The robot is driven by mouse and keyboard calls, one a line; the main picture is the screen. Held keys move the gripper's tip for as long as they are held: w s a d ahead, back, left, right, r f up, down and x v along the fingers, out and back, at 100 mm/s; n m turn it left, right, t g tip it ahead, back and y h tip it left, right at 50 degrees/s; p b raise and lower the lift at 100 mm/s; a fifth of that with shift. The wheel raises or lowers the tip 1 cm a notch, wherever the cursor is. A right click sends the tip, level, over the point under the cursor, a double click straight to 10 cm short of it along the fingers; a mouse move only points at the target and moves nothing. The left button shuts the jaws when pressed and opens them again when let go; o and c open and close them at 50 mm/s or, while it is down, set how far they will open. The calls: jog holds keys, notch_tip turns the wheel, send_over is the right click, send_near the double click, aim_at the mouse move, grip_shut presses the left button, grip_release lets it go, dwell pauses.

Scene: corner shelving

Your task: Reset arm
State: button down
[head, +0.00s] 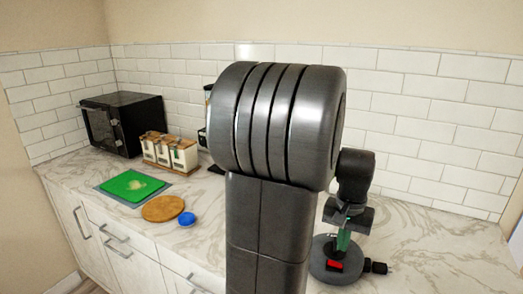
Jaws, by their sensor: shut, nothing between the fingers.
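My gripper (346,218) shows small at the right of my large grey arm link, at the end of the dark wrist. It is shut and holds nothing. It is above or in front of a round grey appliance (322,266) with a red switch and a green part, on the counter. I cannot tell whether they touch. My arm hides the middle of the counter.
The marble counter (215,245) runs along a white tiled wall. On it are a black microwave (122,122), white canisters in a wooden rack (168,153), a green board (131,186), a round wooden board (162,208) and a blue round thing (187,219). The right counter is bare.

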aim_at(338, 265)
jog(key=shift+f+b, duration=2.2)
jog(key=shift+f, duration=0.6)
jog(key=shift+r, duration=0.25)
notch_tip(338, 265, up, 8)
jog(key=p, duration=0.6)
jog(key=shift+r+p, duration=0.15)
jog(key=shift+p, duration=0.2)
jog(key=shift+a, duration=0.1)
